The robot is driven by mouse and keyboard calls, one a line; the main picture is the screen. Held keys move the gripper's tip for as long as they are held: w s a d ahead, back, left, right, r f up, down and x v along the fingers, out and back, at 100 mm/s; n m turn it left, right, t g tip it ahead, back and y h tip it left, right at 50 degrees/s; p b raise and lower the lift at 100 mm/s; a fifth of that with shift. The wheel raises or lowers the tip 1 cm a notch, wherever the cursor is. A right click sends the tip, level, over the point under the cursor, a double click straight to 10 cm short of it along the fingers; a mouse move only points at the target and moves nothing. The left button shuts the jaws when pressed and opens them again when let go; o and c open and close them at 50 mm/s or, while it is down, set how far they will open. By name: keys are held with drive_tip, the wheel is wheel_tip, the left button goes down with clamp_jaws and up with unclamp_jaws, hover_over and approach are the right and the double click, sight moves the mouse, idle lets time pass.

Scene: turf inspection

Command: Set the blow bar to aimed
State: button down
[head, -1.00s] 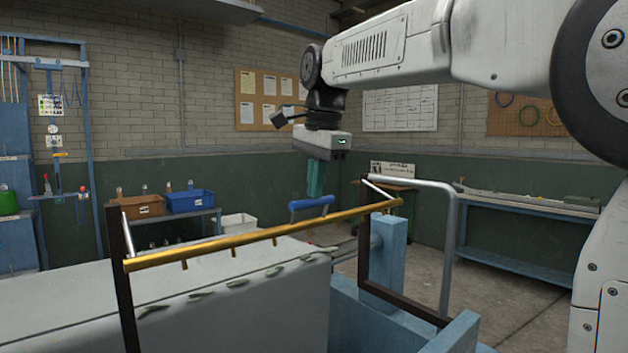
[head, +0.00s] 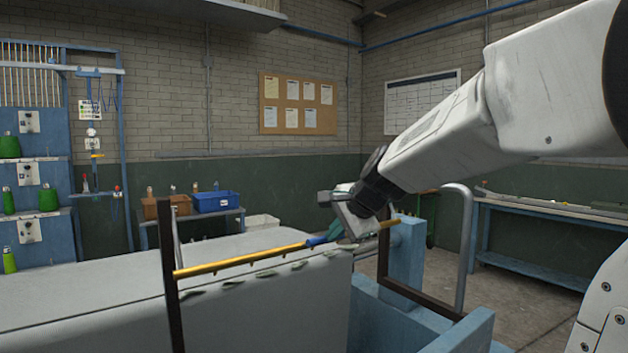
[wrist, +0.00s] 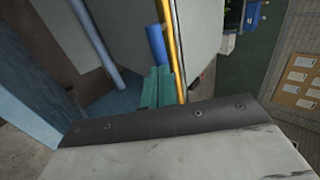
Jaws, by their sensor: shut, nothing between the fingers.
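The blow bar (head: 235,264) is a long yellow tube with small nozzles along its underside, hung between dark posts above the edge of a pale grey bed. Its blue handle (head: 317,240) lies close along the bar near the right end. My gripper (head: 334,232) is at the handle's right end, its teal fingers shut and empty. In the wrist view, the fingers (wrist: 157,88) are just below the end of the blue handle (wrist: 156,45), beside the yellow bar (wrist: 174,50). Whether they touch the handle is unclear. My wrist hides part of the bar's right side.
Green leaf-like pieces (head: 265,274) lie along the bed's edge under the bar. A light blue frame (head: 405,262) and a grey bent rail (head: 466,245) stand at right. Brown and blue bins (head: 216,202) sit on a rack behind. Open floor shows at the right.

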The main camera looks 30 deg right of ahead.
drive_tip(key=x, duration=0.4)
drive_tip(key=shift+s+f, duration=0.1)
drive_tip(key=shift+f, duration=0.3)
drive_tip(key=shift+x, duration=1.45)
drive_tip(key=shift+a+r, duration=0.1)
drive_tip(key=shift+r, duration=0.05)
drive_tip(key=s+d+r, duration=0.1)
drive_tip(key=s+r, duration=0.2)
drive_tip(key=s, duration=1)
drive_tip(key=shift+s, duration=0.25)
